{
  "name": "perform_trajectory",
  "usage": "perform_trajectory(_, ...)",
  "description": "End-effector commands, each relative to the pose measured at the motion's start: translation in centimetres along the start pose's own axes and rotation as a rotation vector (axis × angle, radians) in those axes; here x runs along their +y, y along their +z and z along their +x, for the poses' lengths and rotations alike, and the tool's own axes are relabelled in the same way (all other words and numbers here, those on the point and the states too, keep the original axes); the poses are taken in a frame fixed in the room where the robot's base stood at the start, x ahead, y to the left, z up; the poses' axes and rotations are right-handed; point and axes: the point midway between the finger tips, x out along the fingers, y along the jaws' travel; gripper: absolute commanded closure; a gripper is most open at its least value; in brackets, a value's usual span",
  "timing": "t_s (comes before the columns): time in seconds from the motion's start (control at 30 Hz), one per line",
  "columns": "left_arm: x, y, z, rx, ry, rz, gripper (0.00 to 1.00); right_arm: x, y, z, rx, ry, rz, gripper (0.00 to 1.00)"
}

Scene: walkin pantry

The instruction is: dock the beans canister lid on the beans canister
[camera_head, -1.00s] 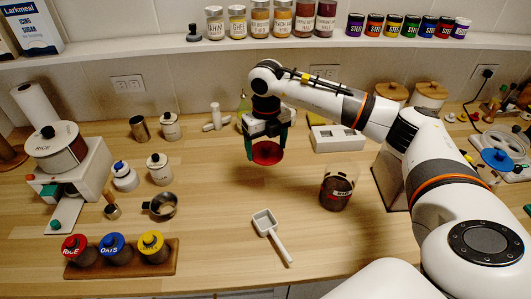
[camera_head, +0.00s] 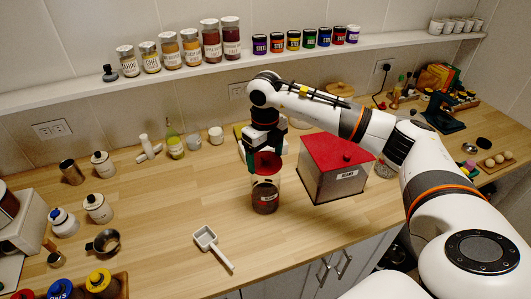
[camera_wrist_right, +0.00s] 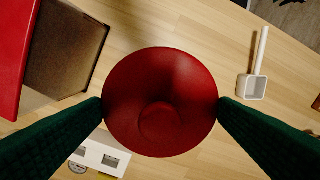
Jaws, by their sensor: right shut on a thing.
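The beans canister (camera_head: 264,196) is a clear round jar with dark contents and a white label, upright on the wooden counter. My right gripper (camera_head: 265,154) is shut on the round red beans canister lid (camera_head: 267,164), directly over the jar's mouth. I cannot tell whether the lid touches the rim. In the right wrist view, the lid (camera_wrist_right: 160,90) is between the two green fingers of the right gripper (camera_wrist_right: 160,110); the canister is hidden there. My left gripper is out of view.
A box with a red lid (camera_head: 335,150) stands close right of the canister. A white scoop (camera_head: 213,247) lies in front left, also seen in the wrist view (camera_wrist_right: 252,86). Small jars and a cup stand farther left. The counter left of the canister is clear.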

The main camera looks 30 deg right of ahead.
Motion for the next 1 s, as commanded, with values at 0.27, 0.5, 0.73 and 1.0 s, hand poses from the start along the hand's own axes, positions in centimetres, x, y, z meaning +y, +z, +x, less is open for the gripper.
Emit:
perform_trajectory(0.27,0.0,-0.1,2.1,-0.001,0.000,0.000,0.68,0.0,0.1,3.3,-0.002,0.000,0.000,0.40)
perform_trajectory(0.5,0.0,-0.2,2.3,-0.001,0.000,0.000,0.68,0.0,0.0,3.8,-0.001,0.000,0.000,0.40)
perform_trajectory(0.73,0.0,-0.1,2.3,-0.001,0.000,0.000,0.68,0.0,0.0,3.8,-0.001,0.000,0.000,0.40)
perform_trajectory(1.0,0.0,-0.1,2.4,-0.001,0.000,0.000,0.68,0.0,0.0,3.8,0.000,0.000,0.000,0.40)
